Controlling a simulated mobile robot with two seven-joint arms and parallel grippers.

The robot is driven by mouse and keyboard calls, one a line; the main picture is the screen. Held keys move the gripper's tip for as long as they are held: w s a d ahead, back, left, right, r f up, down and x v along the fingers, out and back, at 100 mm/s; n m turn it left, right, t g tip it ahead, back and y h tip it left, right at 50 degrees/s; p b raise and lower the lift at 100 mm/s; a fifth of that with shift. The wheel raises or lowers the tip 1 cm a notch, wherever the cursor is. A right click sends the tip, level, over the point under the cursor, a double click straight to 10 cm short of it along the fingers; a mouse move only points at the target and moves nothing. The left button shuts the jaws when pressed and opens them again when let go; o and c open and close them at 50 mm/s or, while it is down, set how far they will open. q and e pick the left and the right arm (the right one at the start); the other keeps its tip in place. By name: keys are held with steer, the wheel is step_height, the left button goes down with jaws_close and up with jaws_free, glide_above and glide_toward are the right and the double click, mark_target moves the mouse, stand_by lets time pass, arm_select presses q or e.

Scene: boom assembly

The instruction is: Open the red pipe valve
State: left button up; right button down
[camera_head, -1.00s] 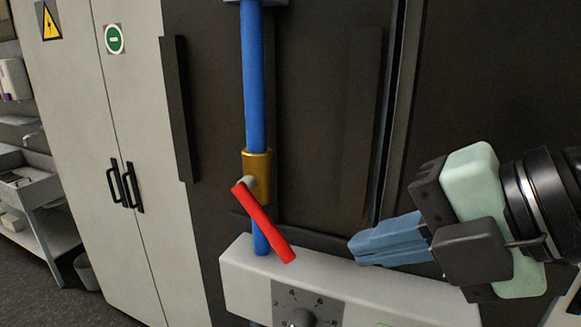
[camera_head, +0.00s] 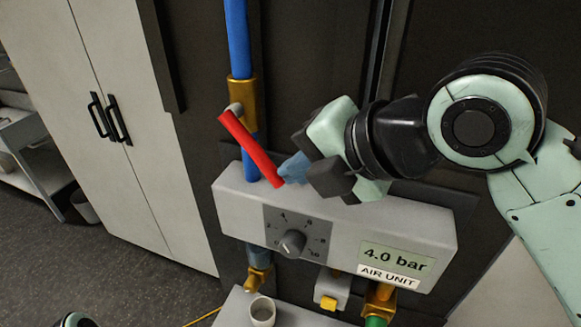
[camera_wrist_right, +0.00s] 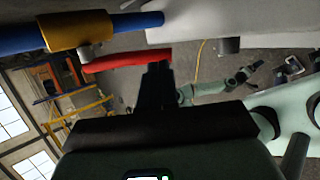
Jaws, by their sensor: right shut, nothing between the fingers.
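The red valve handle (camera_head: 251,149) slants down to the right from the brass valve body (camera_head: 242,103) on the blue vertical pipe (camera_head: 237,40). My right gripper (camera_head: 284,172) is shut and empty, with its blue fingertips at the handle's lower right end. I cannot tell whether they touch it. In the right wrist view the red handle (camera_wrist_right: 125,61) lies just beyond the dark fingers (camera_wrist_right: 158,70), and the brass body (camera_wrist_right: 78,31) is at upper left. Of my left arm, a small part shows at the bottom left of the head view; its gripper is not seen.
A grey air unit box (camera_head: 335,212) with a dial (camera_head: 291,243) and a "4.0 bar" label stands just below the handle. A white cup (camera_head: 262,312) and a yellow-handled fitting (camera_head: 328,302) are lower down. A grey cabinet (camera_head: 130,190) stands at left.

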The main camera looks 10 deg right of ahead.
arm_select(q)
steer(key=shift+w, duration=0.1)
arm_select(e)
steer(key=shift+x, duration=0.95)
arm_select(q)
steer(key=s+f+b, duration=0.5)
steer(key=f+b, duration=0.2)
steer(key=f, duration=0.1)
steer(key=s+f+g+b, duration=0.1)
steer(key=s+f+b, duration=0.3)
steer(key=f+b, duration=0.3)
steer(key=shift+s+f+b, duration=0.35)
steer(key=shift+f, duration=0.5)
arm_select(e)
steer(key=w+a+f+t+y, duration=0.1)
steer(key=w+a+f+m+t+y, duration=0.1)
steer(key=a+f+t+y, duration=0.1)
steer(key=w+a+f+t+y, duration=0.1)
steer(key=f, duration=0.1)
steer(key=shift+a+m+t+y, duration=0.3)
steer(key=shift+t+y, duration=0.1)
